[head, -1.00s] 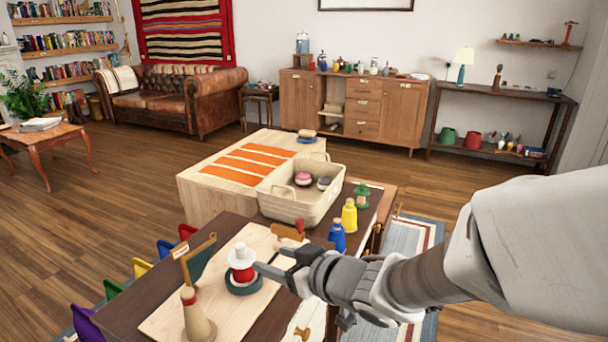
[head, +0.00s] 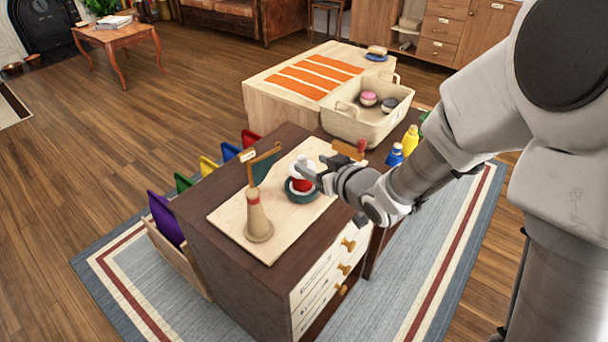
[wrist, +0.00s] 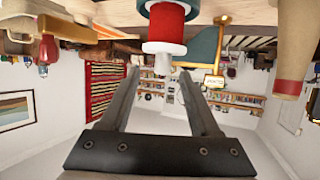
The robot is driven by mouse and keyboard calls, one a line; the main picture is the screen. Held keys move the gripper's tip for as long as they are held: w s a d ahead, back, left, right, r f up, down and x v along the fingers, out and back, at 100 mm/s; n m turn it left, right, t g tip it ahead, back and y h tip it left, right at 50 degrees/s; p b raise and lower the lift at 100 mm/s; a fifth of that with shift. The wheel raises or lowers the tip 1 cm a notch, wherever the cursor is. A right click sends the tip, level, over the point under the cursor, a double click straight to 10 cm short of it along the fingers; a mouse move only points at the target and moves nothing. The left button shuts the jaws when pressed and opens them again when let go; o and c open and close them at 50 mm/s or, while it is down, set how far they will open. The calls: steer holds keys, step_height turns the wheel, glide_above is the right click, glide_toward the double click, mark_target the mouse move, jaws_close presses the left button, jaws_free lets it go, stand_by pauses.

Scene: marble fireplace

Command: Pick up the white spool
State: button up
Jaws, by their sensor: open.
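The white spool (head: 304,185), with a red middle, stands upright on a round dark green base on a pale board (head: 229,221). In the wrist view, the spool (wrist: 164,47) appears upside down, with its white flange and top knob near the fingertips. My gripper (head: 308,170) is at the spool's upper part from the right. In the wrist view my gripper (wrist: 160,73) is open, with one finger on each side of the knob's line. Contact cannot be told. The gripper partly hides the spool in the head view.
A cream basket (head: 365,128), blue bottle (head: 394,155) and yellow bottle (head: 410,138) are behind and right. Colored dividers line the desk's left side.

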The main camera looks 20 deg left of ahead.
mark_target(305, 160)
steer(key=b+x, duration=0.1)
steer(key=x, duration=0.4)
steer(key=shift+a+r, duration=0.15)
steer(key=shift+a, duration=0.1)
steer(key=shift+c, duration=0.3)
jaws_close()
stand_by(0.8)
